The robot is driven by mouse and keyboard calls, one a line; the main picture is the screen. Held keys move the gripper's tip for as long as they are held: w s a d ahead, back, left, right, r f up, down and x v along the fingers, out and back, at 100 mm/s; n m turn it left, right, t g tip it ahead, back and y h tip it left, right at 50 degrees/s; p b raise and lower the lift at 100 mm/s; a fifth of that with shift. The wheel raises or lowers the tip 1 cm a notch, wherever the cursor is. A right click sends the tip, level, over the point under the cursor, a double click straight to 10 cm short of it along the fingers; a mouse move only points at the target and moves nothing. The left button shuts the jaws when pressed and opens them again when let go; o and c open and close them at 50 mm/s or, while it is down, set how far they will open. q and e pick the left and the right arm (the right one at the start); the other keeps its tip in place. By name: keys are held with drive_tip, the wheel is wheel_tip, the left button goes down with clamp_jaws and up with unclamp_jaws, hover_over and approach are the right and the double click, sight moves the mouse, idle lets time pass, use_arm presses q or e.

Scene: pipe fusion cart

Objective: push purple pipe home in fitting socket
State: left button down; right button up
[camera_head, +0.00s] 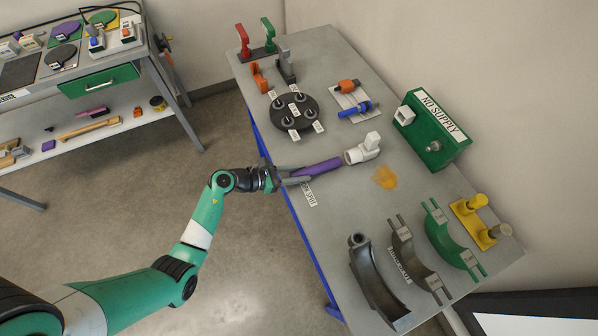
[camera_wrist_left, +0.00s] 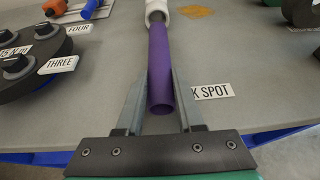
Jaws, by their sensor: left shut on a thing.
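The purple pipe (camera_head: 318,168) lies level over the grey cart top, its far end at the mouth of the white fitting (camera_head: 363,150). In the left wrist view the purple pipe (camera_wrist_left: 160,60) runs away from me and its far end meets the white fitting (camera_wrist_left: 156,8); how deep it sits in the socket is hidden. My left gripper (camera_head: 292,179) is shut on the near part of the pipe. Its two fingers (camera_wrist_left: 160,95) lie along the pipe's sides, and the pipe's open near end faces me. My right gripper is not in view.
A round dark plate (camera_head: 293,124) with knobs stands left of the pipe. A green box (camera_head: 433,128) labelled NO SUPPLY stands behind the fitting. An orange stain (camera_head: 385,177) and curved clamps (camera_head: 372,277) lie to the right. The cart top around the pipe is mostly clear.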

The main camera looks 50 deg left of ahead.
sight(318, 165)
use_arm(q)
drive_tip(key=shift+r, duration=0.15)
idle(0.4)
drive_tip(key=shift+n+h+p, duration=0.4)
drive_tip(key=shift+n+p, duration=0.1)
drive_tip(key=shift+n+g+h, duration=0.3)
drive_tip(key=shift+n+h, duration=0.1)
drive_tip(key=shift+n, duration=0.1)
drive_tip(key=shift+w+a, duration=0.1)
drive_tip(key=shift+a, duration=0.1)
drive_tip(key=shift+w+d+b, duration=0.35)
drive_tip(key=shift+w+d, duration=0.05)
drive_tip(key=shift+w, duration=0.6)
drive_tip(key=shift+w+d+b, duration=0.35)
drive_tip(key=shift+w, duration=0.65)
drive_tip(key=shift+w+d+b, duration=0.35)
drive_tip(key=shift+w+d, duration=0.05)
drive_tip(key=shift+w, duration=0.6)
drive_tip(key=shift+c, duration=2.3)
unclamp_jaws()
